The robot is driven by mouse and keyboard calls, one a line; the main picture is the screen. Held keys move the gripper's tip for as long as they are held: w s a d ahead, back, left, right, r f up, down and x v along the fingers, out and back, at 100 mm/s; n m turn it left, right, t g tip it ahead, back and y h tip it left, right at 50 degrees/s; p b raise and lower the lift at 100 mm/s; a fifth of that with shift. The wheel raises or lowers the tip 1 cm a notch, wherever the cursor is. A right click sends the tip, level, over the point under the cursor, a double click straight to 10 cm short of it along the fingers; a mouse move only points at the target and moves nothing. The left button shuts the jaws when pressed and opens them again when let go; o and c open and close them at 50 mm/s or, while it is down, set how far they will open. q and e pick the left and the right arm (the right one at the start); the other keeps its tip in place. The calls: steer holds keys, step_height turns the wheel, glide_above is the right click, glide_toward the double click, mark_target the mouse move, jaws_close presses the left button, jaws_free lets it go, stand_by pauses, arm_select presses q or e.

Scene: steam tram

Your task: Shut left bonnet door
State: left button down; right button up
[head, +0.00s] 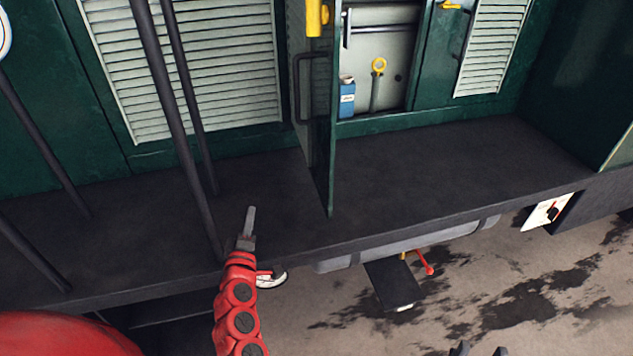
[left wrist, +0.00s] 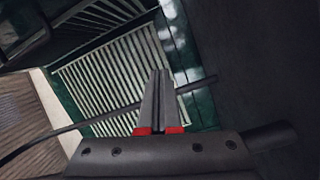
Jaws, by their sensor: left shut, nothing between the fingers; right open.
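The left bonnet door (head: 320,130) is green and stands open, swung out from the tram's side and seen nearly edge-on in the head view. A dark bar handle (head: 299,90) is on its left face and a yellow fitting (head: 315,18) near its top. The opening (head: 385,60) to its right is uncovered. My left gripper (head: 250,218) is shut and empty, over the dark ledge, left of the door and apart from it. In the left wrist view its fingers (left wrist: 158,95) are together. My right gripper (head: 481,350) is open, its tips just showing at the bottom edge.
A blue can (head: 347,98) and a yellow-ringed tool (head: 377,82) are inside the opening. Dark upright rods (head: 165,90) stand left of my left gripper, before a louvred panel (head: 200,65). The dark ledge (head: 440,165) is clear right of the door.

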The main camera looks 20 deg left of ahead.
arm_select(q)
steer(key=d+r+h, duration=0.3)
steer(key=r+h, duration=0.1)
steer(key=h, duration=0.1)
steer(key=m+h+p, duration=0.3)
steer(key=h+p, duration=0.2)
glide_toward(322, 174)
steer(key=w+a, duration=0.2)
steer(key=w, duration=0.2)
steer(key=d, duration=0.1)
steer(key=p, duration=0.1)
steer(key=d, duration=0.1)
steer(key=shift+w+d+r+p, duration=0.3)
steer(key=shift+w, duration=0.1)
steer(key=shift+w+d+f, duration=0.2)
steer(key=shift+w+d, duration=0.1)
steer(key=shift+d, duration=0.2)
